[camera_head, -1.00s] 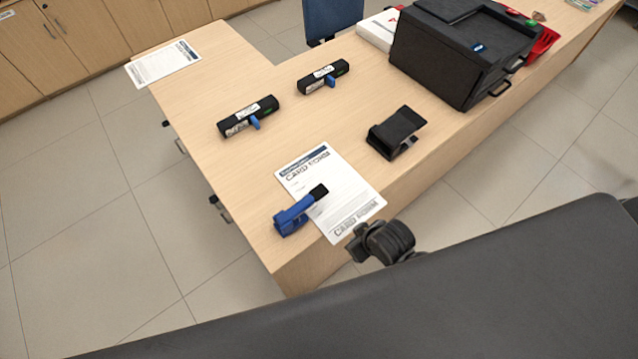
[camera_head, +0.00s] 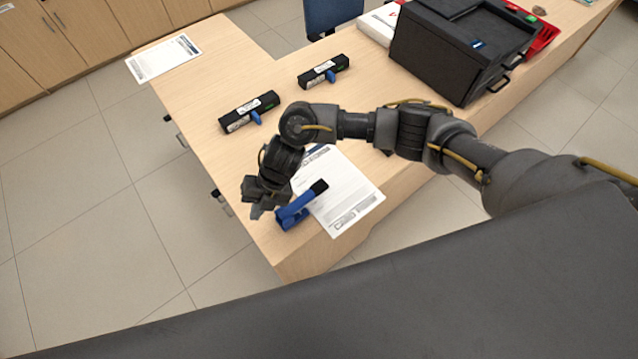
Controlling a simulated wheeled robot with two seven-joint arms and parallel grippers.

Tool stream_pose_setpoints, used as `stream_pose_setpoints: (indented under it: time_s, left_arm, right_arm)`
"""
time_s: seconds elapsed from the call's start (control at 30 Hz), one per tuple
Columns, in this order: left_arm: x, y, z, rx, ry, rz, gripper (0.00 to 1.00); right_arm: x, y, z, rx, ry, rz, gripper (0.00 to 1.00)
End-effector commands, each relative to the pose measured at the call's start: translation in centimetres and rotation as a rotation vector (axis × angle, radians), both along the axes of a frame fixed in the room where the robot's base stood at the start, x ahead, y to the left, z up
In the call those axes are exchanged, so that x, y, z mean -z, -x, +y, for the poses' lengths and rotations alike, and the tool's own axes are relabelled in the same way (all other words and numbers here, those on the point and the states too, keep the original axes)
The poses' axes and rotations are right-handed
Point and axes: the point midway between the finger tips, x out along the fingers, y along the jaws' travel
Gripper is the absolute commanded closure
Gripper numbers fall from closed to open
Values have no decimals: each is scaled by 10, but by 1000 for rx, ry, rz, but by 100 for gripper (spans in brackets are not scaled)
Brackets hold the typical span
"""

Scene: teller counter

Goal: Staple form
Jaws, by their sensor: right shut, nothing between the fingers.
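The card form (camera_head: 345,190) is a white printed sheet lying flat near the counter's front left corner. My right forearm and wrist cover its upper left part. The blue stapler with a black end (camera_head: 297,212) lies over the form's left edge, its black end on the sheet. My right gripper (camera_head: 260,208) is just left of the stapler, fingers pointing down, shut and empty. I cannot tell whether it touches the stapler. My left gripper is out of view.
Two black devices with blue tabs (camera_head: 249,112) (camera_head: 323,72) sit further back. Another printed sheet (camera_head: 163,60) lies at the far left. A large black machine (camera_head: 440,62) stands at the back right beside a red tray (camera_head: 545,38). My arm mostly hides a black stand.

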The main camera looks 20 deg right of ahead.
Motion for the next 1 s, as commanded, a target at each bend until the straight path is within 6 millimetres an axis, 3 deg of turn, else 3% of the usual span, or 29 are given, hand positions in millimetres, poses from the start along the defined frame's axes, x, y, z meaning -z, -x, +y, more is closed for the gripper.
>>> stream_pose_setpoints:
  time_s: [0.03,0.2,0.4,0.57,1.0]
  left_arm:
    - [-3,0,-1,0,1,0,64]
    - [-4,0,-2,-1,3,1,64]
    - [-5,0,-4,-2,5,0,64]
    - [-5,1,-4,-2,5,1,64]
    - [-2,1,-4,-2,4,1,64]
  right_arm:
    - [-5,-21,-32,-74,104,-21,100]
    - [-23,-54,-113,-196,338,0,100]
    - [-45,-76,-162,-218,468,32,100]
    - [-51,-80,-173,-217,496,42,100]
    - [-47,-79,-173,-216,494,42,100]
